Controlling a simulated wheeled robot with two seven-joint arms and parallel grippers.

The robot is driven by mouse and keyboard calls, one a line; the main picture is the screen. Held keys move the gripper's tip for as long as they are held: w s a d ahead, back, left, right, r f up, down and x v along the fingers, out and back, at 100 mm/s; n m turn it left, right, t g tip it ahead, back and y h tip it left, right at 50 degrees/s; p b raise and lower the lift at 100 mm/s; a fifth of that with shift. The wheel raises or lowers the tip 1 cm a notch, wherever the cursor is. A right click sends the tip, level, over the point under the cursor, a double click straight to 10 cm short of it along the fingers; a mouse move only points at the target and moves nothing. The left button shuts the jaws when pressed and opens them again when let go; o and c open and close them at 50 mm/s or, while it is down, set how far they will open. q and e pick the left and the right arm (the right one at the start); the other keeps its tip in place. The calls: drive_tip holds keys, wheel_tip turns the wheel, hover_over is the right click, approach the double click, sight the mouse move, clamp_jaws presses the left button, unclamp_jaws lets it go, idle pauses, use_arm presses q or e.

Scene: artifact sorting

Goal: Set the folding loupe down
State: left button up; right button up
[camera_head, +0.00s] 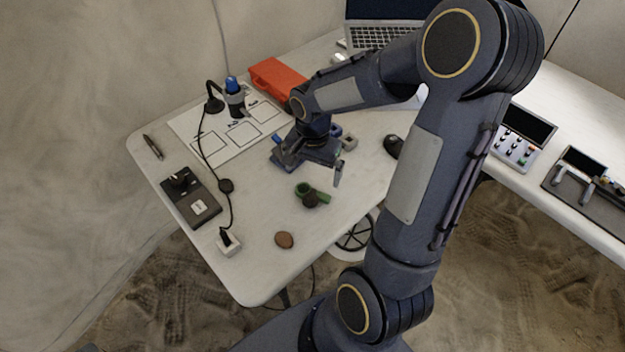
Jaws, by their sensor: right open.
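A small green ring-shaped thing with a short arm (303,189), possibly the folding loupe, lies on the white table (255,275). A dark brown lump (310,201) lies against it, and I cannot tell whether they are joined. My right gripper (310,168) is open above the table, just behind the green thing and apart from it. One finger shows clearly at its right side; the other is hard to make out. I see nothing held between the fingers. My left gripper is not in view.
A white sheet with drawn boxes (215,142) lies behind left, with a blue-topped device (233,97) on it. A red case (277,78) is at the back. A black switch box (190,198), a cable, a pen (153,146) and a brown disc (284,240) lie around.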

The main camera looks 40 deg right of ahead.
drive_tip(key=s+a+r+n+t+y, duration=0.3)
drive_tip(key=s+a+r+n+t, duration=0.2)
drive_tip(key=s+a+r+n, duration=0.6)
drive_tip(key=s+r, duration=0.1)
drive_tip(key=s, duration=0.2)
drive_tip(key=shift+y, duration=0.3)
drive_tip(key=shift+r, duration=0.15)
